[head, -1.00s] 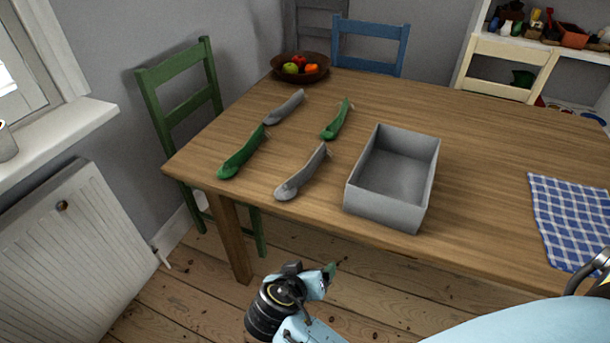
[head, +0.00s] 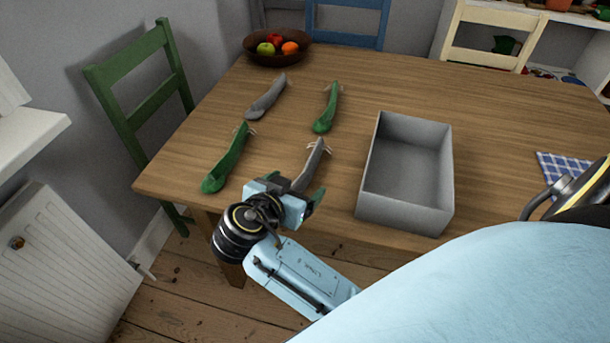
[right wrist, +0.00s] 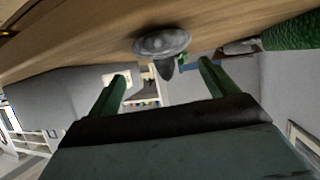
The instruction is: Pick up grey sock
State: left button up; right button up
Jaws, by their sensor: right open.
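A near grey sock (head: 314,162) lies on the wooden table, its near end hidden behind my right gripper (head: 299,188). A far grey sock (head: 266,97) lies farther back. In the right wrist view, the end of a grey sock (right wrist: 162,40) shows just beyond and between the two green fingers of my right gripper (right wrist: 163,72). The fingers are apart with nothing held between them. One green sock (head: 227,162) lies left of the near grey sock, and another green sock (head: 327,110) lies behind it. My left gripper is out of view.
A grey open box (head: 404,213), empty, stands on the table (head: 490,130) right of the socks. A fruit bowl (head: 277,57) is at the back. A checked cloth (head: 563,168) lies at the right. A green chair (head: 140,95) stands beside the left table edge.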

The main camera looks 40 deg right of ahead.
aim_at(305, 176)
jog(key=shift+b+x, duration=0.7)
jog(key=shift+x, duration=2.05)
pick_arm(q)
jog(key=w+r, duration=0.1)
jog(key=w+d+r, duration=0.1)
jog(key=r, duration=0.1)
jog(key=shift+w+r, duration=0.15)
pick_arm(e)
jog(key=shift+w+r, duration=0.1)
jog(key=shift+c, duration=0.2)
jog(key=c, duration=1)
